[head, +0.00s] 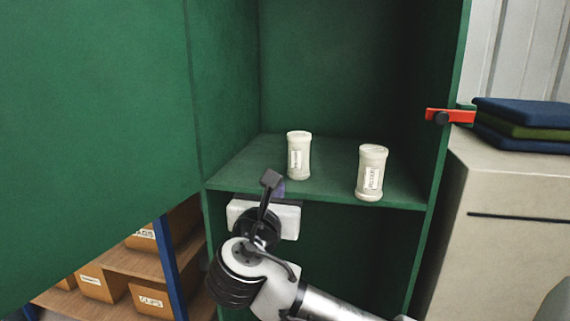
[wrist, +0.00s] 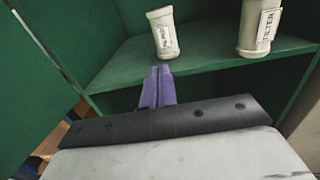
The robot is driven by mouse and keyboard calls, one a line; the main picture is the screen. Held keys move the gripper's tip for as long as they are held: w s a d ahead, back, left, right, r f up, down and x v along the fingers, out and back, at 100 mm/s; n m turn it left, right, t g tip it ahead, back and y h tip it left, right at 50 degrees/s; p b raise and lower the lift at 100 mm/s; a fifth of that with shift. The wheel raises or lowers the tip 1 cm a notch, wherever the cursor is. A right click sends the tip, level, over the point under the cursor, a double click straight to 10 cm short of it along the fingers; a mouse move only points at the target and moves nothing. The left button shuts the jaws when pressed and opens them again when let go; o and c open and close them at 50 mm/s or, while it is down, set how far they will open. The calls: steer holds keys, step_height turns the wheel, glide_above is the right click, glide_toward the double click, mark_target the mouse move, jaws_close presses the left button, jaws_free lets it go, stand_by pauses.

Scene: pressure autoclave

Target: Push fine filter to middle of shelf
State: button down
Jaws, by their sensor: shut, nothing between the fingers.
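Two white, waisted cylindrical filters stand upright on the green shelf (head: 240,172). The left filter (head: 299,156) stands farther back, near the shelf's middle; it also shows in the wrist view (wrist: 162,32). The right filter (head: 371,172) stands near the front edge, toward the right; it also shows in the wrist view (wrist: 257,28). Both carry small labels, and I cannot read which one says fine. My gripper (wrist: 158,78), with purple fingers, is shut and empty. It is at the shelf's front edge, before the left filter and apart from both. In the head view (head: 279,188) my wrist partly hides it.
Green cabinet walls bound the shelf on the left, right and back. A large green door panel (head: 90,130) stands at the left. A red latch (head: 449,116) sticks out at the right. Free shelf surface lies left of the filters. Folded cloths (head: 525,115) lie on a pale cabinet.

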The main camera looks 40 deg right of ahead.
steer(key=p, duration=0.3)
glide_toward(296, 161)
steer(key=x, duration=0.7)
